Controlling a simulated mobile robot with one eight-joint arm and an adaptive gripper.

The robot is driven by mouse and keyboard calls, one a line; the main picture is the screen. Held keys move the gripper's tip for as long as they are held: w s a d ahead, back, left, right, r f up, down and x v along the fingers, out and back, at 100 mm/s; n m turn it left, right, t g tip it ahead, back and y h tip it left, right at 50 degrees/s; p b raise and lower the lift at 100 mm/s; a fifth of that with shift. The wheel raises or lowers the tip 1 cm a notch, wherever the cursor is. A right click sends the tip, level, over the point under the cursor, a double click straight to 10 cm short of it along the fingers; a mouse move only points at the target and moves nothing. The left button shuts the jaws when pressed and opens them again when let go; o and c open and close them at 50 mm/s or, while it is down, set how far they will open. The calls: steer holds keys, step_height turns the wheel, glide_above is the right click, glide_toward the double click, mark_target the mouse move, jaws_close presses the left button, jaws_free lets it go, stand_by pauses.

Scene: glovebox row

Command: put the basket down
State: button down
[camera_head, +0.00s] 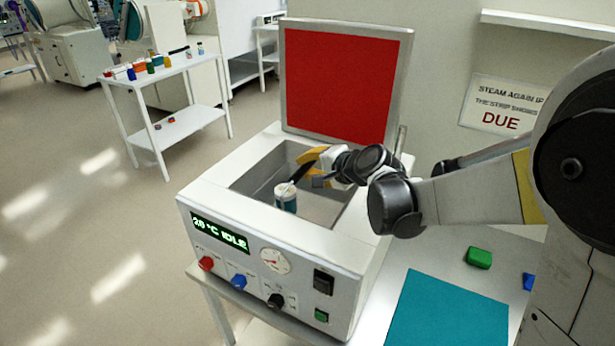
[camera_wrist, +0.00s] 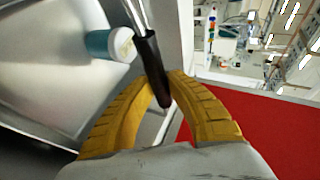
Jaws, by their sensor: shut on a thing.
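My gripper (camera_head: 306,164) reaches over the open well of the white bench unit (camera_head: 215,205) from the right. In the wrist view its yellow fingers (camera_wrist: 166,92) are shut on a dark grip with a metal rod, which I take for the basket's handle (camera_wrist: 152,60). The handle (camera_head: 299,173) slants down to the left in the head view. I cannot make out the basket's body clearly. A jar with a white lid and teal label (camera_head: 286,200) is in the well below the handle; it also shows in the wrist view (camera_wrist: 105,45). I cannot tell what it rests on.
The unit's red-lined lid (camera_head: 340,85) stands open behind the well. The well's walls surround the space under my gripper. A teal mat (camera_head: 445,310) and green block (camera_head: 478,258) lie on the bench at right. A white cart (camera_head: 175,95) stands apart at left.

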steer(key=shift+f, duration=0.85)
